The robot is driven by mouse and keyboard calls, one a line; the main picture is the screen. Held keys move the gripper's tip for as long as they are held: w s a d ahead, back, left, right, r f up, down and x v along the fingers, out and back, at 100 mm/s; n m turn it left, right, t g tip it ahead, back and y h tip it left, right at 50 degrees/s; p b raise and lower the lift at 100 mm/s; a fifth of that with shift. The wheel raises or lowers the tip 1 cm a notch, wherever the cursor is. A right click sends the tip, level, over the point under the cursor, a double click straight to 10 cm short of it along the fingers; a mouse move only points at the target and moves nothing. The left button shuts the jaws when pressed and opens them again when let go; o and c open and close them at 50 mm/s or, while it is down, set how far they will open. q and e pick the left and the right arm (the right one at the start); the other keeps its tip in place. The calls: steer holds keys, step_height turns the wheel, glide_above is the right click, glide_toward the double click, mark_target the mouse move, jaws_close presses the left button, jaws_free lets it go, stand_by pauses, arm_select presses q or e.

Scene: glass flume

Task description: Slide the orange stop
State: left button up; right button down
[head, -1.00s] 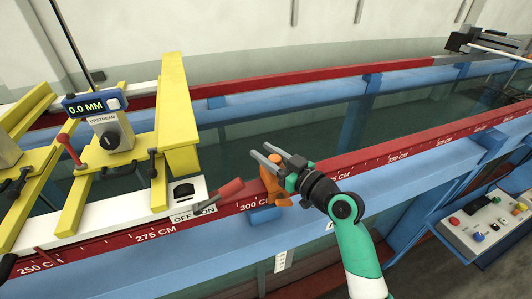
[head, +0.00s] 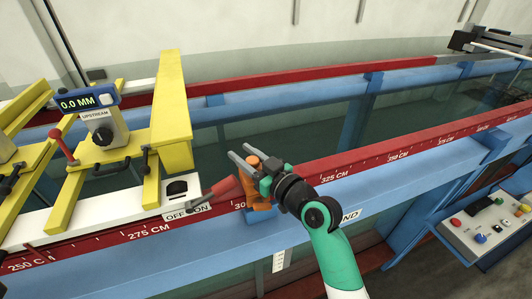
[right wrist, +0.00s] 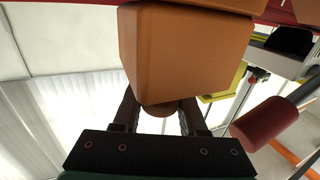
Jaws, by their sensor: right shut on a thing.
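The orange stop (head: 255,184) sits on the red rail (head: 318,171) by the 300 CM mark. In the head view my right gripper (head: 248,160) is at the stop, its fingers on either side of the stop's upper part. In the right wrist view the stop's orange block (right wrist: 185,52) fills the upper middle, and its lower part lies between the fingers (right wrist: 160,118). The gripper is shut on it. The gripper hides part of the stop in the head view.
Left of the stop, close by, is a red-handled lever (head: 226,188) at the OFF/ON plate; its red end also shows in the right wrist view (right wrist: 264,123). The yellow carriage (head: 174,115) stands further left. Right of the stop the rail is clear.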

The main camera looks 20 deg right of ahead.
mark_target(257, 166)
steer(key=shift+a, duration=0.1)
steer(key=shift+c, duration=2.2)
jaws_free()
steer(key=b+v, duration=0.1)
steer(key=v, duration=0.7)
steer(key=shift+f, duration=0.15)
steer(key=shift+p+v, duration=1.35)
steer(key=shift+v, duration=0.5)
